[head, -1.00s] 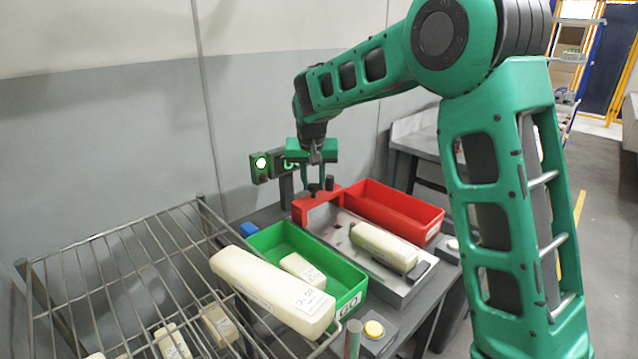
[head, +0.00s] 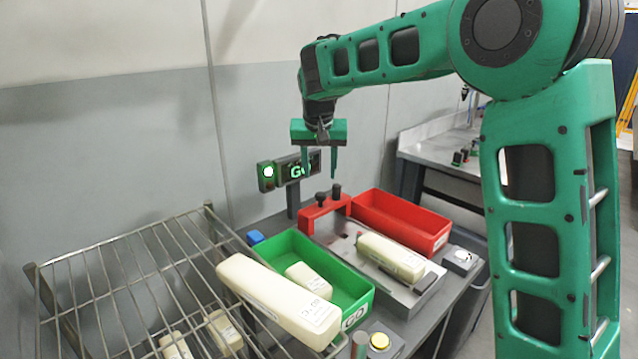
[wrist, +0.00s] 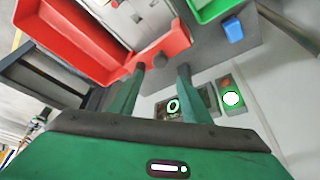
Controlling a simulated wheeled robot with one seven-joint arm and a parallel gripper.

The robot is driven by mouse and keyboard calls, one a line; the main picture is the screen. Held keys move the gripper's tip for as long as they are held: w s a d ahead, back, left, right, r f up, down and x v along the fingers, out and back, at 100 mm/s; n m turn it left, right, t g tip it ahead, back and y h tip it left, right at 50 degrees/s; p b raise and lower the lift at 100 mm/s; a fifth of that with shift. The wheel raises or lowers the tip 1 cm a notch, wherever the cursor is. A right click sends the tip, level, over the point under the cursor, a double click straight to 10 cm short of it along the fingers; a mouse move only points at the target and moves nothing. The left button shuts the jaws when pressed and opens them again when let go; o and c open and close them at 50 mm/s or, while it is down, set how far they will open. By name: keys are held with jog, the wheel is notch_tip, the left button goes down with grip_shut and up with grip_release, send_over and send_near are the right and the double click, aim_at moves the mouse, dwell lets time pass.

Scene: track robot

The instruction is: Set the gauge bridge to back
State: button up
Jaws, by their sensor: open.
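The red gauge bridge (head: 325,208) stands across the far end of the grey metal plate (head: 345,244), with two dark knobs on top. A cream block (head: 391,257) lies on the plate, in front of the bridge. My gripper (head: 320,175) is open and empty above the bridge, fingers pointing down and clear of the knobs. In the wrist view, my fingertips (wrist: 160,67) are apart and the red bridge (wrist: 172,42) shows beyond them, with a grey knob close by.
A green bin (head: 361,308) holding a small cream block stands left of the plate; a red bin (head: 436,232) stands right. A long cream block (head: 278,299) lies at the wire rack (head: 125,255). A lit GO sign (head: 298,170) stands behind the bridge, close to my gripper.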

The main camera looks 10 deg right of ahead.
jog(key=shift+v, duration=1.15)
jog(key=s+d+f+m+g, duration=0.1)
jog(key=s+d+f, duration=0.1)
jog(key=s+d, duration=0.85)
jog(key=s+d+f+m+g, duration=0.1)
jog(key=s+d+f+g, duration=0.1)
jog(key=s+d, duration=0.85)
jog(key=s+f, duration=0.4)
jog(key=s, duration=0.8)
jog(key=s+d+f+m+g+y, duration=0.1)
jog(key=s+f, duration=0.3)
jog(key=s, duration=0.8)
jog(key=shift+s+d, duration=0.15)
jog(key=shift+d, duration=0.15)
jog(key=shift+f, duration=0.1)
